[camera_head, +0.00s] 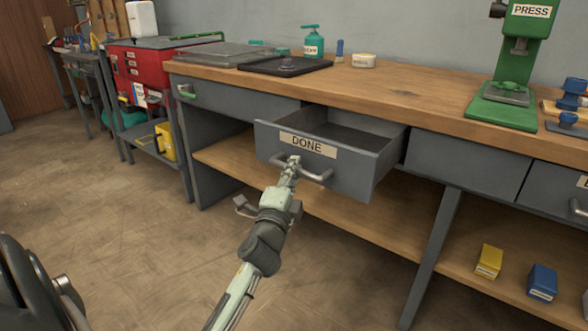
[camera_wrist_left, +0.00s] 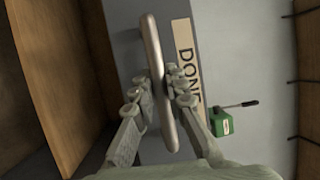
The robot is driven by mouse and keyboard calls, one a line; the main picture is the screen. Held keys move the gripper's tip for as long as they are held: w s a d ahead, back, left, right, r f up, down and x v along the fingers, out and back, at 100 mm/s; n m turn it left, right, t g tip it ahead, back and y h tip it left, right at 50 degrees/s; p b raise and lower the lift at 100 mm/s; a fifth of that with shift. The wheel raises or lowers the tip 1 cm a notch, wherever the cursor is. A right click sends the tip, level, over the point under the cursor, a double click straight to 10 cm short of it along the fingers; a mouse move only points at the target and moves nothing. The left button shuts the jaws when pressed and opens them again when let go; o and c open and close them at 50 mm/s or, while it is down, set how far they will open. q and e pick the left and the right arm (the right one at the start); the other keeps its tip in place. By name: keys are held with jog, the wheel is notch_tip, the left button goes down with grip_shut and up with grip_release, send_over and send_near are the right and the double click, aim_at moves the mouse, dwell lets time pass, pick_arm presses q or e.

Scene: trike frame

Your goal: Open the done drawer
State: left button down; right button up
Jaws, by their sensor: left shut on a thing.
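The grey done drawer (camera_head: 350,165) stands pulled out of the workbench in the head view, and the part of its inside that shows looks empty. Its front bears a label (camera_head: 307,145) reading DONE and a metal bar handle (camera_head: 312,176). My left gripper (camera_head: 289,163) is shut on the handle near its left part. In the left wrist view the handle (camera_wrist_left: 158,85) runs between the two fingers of my left gripper (camera_wrist_left: 160,90), with the DONE label (camera_wrist_left: 187,65) beside it. My right gripper is not in view.
The wooden workbench (camera_head: 420,97) holds a green press (camera_head: 520,60), a black tray (camera_head: 285,66) and a teal bottle (camera_head: 313,43). A lower shelf (camera_head: 400,235) carries yellow (camera_head: 488,262) and blue (camera_head: 542,282) boxes. Open floor lies in front.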

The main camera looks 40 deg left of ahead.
pick_arm(q)
jog(key=c, duration=1.5)
grip_release()
jog(key=shift+c, duration=0.2)
jog(key=v, duration=0.7)
jog(key=shift+s, duration=0.3)
jog(key=shift+d+f, duration=0.1)
jog(key=shift+f, duration=0.05)
